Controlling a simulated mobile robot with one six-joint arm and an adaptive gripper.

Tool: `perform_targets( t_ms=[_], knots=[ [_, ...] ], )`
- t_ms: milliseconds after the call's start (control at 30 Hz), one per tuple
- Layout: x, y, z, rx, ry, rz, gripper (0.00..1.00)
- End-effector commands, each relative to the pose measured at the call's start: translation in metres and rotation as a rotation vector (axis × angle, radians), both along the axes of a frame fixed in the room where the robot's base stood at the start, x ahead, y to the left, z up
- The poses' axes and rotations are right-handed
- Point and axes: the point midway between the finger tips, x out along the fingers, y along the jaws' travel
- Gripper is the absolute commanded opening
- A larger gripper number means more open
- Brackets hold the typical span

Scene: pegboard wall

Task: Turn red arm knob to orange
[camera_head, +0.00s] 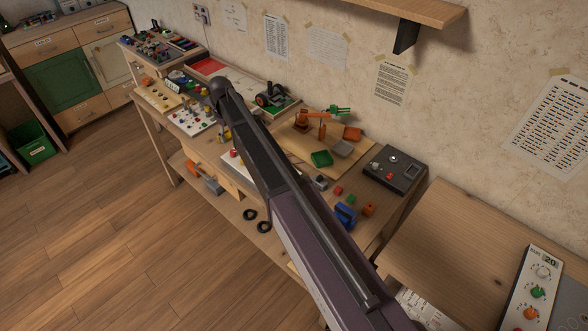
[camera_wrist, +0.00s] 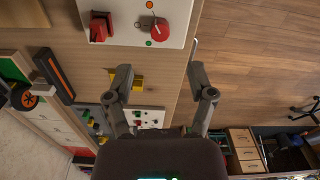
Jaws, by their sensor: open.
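A round red knob (camera_wrist: 160,29) sits on a white panel (camera_wrist: 124,30) at the top of the wrist view. An orange dot (camera_wrist: 150,4) lies above and left of it, and a green dot (camera_wrist: 149,43) below and left. A thin pointer seems to run from the knob up toward the orange side, but its exact direction is too small to tell. My gripper (camera_wrist: 160,72) is open and empty, its fingers spread below the panel in the wrist view and apart from the knob. In the head view my arm hides the gripper and much of the panel.
A red block-like part (camera_wrist: 100,27) stands on the panel left of the knob. Yellow blocks (camera_wrist: 134,81) and another white panel (camera_wrist: 147,117) lie between and beyond the fingers.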

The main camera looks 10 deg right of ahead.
Motion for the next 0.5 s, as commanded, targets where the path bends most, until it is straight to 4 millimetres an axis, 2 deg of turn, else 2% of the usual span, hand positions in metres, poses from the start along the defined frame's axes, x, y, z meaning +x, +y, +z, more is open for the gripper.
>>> perform_targets(
  t_ms=[33,500],
  knots=[
    [0.0,0.0,0.009,0.0,0.0,0.0,0.71],
    [0.0,0.0,0.047,0.0,0.0,0.0,0.71]
  ],
)
